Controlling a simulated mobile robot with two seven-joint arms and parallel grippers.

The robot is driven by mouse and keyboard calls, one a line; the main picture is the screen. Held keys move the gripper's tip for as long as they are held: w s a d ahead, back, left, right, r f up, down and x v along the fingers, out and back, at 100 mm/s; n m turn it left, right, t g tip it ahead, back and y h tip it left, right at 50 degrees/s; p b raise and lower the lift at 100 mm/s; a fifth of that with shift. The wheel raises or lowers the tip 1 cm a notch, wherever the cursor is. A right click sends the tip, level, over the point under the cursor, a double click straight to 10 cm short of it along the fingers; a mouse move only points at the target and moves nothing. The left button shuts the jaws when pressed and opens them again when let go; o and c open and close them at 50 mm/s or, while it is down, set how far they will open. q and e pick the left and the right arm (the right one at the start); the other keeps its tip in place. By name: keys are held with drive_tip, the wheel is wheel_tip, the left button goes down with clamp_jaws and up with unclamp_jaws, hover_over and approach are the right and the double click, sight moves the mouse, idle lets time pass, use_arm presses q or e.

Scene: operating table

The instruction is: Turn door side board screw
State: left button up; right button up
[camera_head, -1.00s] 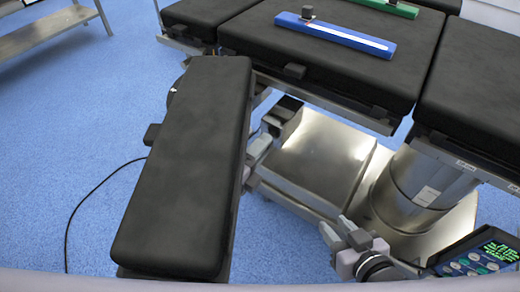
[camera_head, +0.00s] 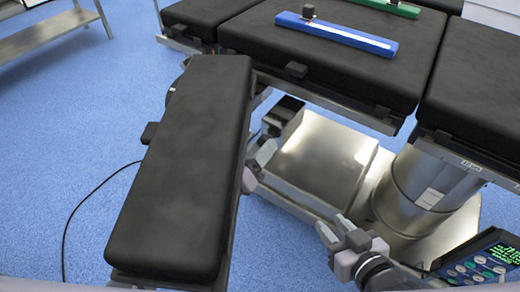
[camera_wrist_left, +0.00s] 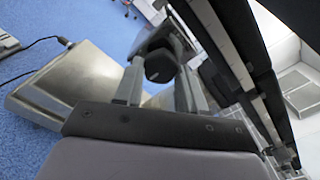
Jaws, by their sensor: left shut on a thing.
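The black padded side board (camera_head: 185,165) stretches from the table's corner toward me in the head view. My left gripper (camera_head: 262,158) is at the right edge of this board, partly hidden by it. In the left wrist view, a black screw knob (camera_wrist_left: 160,66) sits between the two grey fingers of my left gripper (camera_wrist_left: 162,80), which is shut on it. The screw is hidden in the head view. My right gripper (camera_head: 336,227) is at the lower right, open and empty, in front of the metal base.
The operating table (camera_head: 260,50) carries a blue bar (camera_head: 335,35) and a green bar (camera_head: 395,8). The steel base and column (camera_head: 415,190) stand under it. A control panel (camera_head: 480,262) is at the lower right. A black cable (camera_head: 85,205) lies on open blue floor at left.

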use_arm(q)
drive_tip(key=shift+f+m, duration=0.1)
drive_tip(key=shift+m, duration=0.3)
drive_tip(key=o, duration=1.1)
drive_tip(key=shift+c, duration=0.2)
drive_tip(key=v, duration=0.7)
drive_tip(key=shift+s, duration=0.1)
